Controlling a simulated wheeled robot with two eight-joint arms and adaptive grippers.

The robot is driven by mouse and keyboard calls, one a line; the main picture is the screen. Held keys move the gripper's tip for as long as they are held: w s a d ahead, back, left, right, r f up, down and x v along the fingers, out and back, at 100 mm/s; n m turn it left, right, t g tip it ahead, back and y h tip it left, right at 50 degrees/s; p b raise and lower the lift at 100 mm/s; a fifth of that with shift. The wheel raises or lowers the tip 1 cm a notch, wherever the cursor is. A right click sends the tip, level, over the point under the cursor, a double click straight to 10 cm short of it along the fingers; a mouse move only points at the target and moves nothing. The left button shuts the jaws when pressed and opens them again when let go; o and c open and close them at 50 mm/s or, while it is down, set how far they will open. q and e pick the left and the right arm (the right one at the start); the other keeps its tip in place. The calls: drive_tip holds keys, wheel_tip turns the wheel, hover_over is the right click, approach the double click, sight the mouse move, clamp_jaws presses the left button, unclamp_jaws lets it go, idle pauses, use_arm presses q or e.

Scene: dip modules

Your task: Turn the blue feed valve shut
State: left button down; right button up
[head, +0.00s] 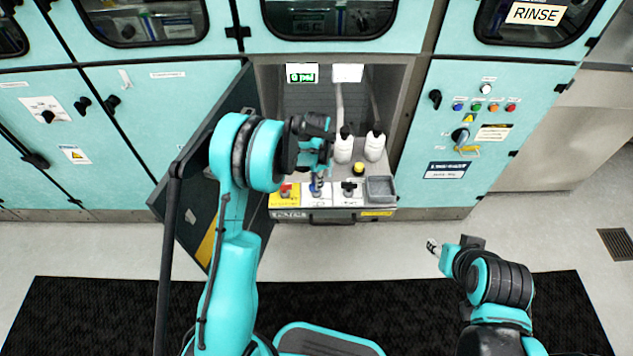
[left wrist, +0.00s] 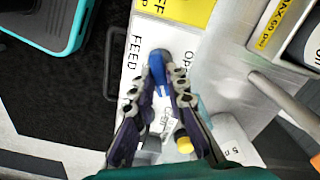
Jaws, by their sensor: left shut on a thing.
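The blue feed valve (head: 316,188) stands on a white panel in the lower front of the open bay. In the left wrist view its blue handle (left wrist: 160,64) sits between my fingertips, beside the printed word FEED. My left gripper (head: 317,174) reaches down from above and is shut on this handle; it also shows in the left wrist view (left wrist: 166,75). The arm and fingers hide part of the valve. My right gripper (head: 433,247) is away from the bay, above the floor at the lower right; its finger gap is unclear.
A red valve on a yellow panel (head: 285,191) is left of the feed valve, a black-handled one (head: 348,187) right. Two white bottles (head: 344,147) (head: 375,145) and a grey tray (head: 380,187) are close by. An open dark door (head: 190,195) flanks the bay's left.

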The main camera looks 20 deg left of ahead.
use_arm(q)
drive_tip(key=m, duration=0.5)
drive_tip(key=shift+m+b, duration=0.3)
drive_tip(key=shift+m, duration=0.1)
idle(0.3)
drive_tip(key=c, duration=1.5)
unclamp_jaws()
drive_tip(key=shift+c, duration=0.2)
wheel_tip(320, 180, up, 12)
